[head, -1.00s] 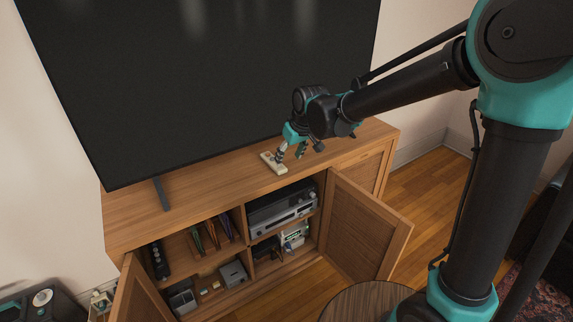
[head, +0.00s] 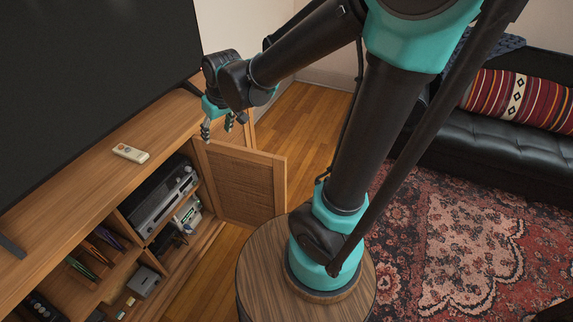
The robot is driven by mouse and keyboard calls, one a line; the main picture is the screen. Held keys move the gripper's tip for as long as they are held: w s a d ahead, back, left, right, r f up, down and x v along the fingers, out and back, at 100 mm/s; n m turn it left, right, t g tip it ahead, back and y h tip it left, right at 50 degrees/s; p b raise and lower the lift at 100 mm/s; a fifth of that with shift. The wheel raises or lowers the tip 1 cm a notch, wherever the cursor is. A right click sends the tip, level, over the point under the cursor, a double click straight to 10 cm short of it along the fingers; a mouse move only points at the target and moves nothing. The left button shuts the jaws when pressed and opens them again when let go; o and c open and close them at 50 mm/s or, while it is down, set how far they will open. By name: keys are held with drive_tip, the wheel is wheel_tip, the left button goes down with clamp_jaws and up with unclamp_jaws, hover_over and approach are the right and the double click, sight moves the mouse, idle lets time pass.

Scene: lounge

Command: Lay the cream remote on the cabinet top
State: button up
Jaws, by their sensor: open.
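The cream remote (head: 131,153) lies flat on the wooden cabinet top (head: 85,185), near its front edge and in front of the television. My gripper (head: 217,131) is open and empty. It hangs to the right of the remote, apart from it, near the right end of the cabinet above the open door. The remote is in full view, with small buttons on its upper face.
The open cabinet door (head: 243,184) sticks out below my gripper. The large television (head: 85,70) stands along the back of the cabinet top. A silver device (head: 163,200) sits on the shelf. A black sofa (head: 500,140) and patterned rug (head: 450,235) are at right.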

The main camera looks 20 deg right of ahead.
drive_tip(key=s+d+f+m+h, duration=0.1)
drive_tip(key=s+d+f, duration=0.3)
drive_tip(key=d, duration=0.5)
drive_tip(key=s+d+f+m+h, duration=0.1)
drive_tip(key=s+d+f+m, duration=0.3)
drive_tip(key=s+d, duration=0.4)
drive_tip(key=shift+s+d+f+m, duration=0.2)
drive_tip(key=shift+s+d+m, duration=0.15)
drive_tip(key=shift+d, duration=0.6)
drive_tip(key=shift+c, duration=0.2)
